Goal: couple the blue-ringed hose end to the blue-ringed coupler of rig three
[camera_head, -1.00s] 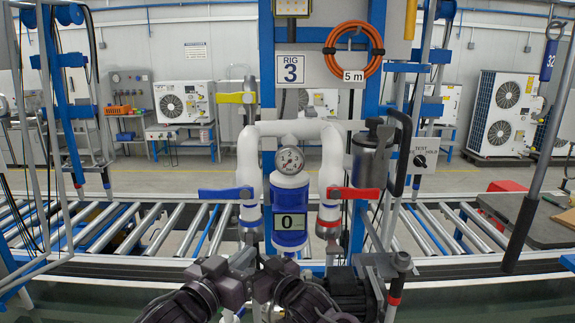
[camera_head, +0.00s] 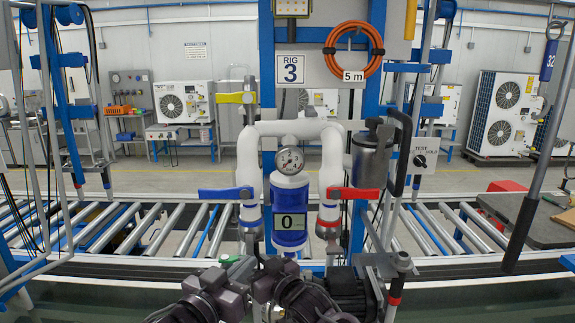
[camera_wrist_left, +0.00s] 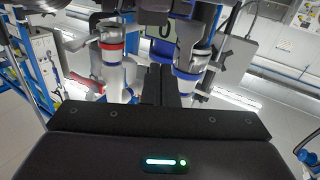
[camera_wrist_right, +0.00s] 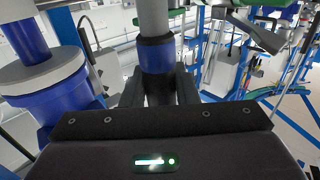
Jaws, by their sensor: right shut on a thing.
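The blue-ringed coupler (camera_head: 250,224) hangs from the white pipe under the blue lever on the left of rig three. In the left wrist view its blue ring (camera_wrist_left: 188,75) shows at the right. My right gripper (camera_wrist_right: 159,88) is shut on the blue-ringed hose end (camera_wrist_right: 156,52), whose grey tube runs to the top of the right wrist view. In the head view my right gripper (camera_head: 266,272) is low, near the coupler. Whether hose end and coupler touch is hidden. My left gripper (camera_wrist_left: 160,84) is shut with nothing between its fingers; in the head view it is low, left of my right one (camera_head: 236,272).
A red-ringed coupler (camera_head: 327,226) under a red lever (camera_head: 353,193) is to the right. The gauge canister (camera_head: 290,215) reading 0 hangs between the couplers. A dark pump motor (camera_head: 352,295) stands low on the right. Roller conveyors (camera_head: 150,230) run behind.

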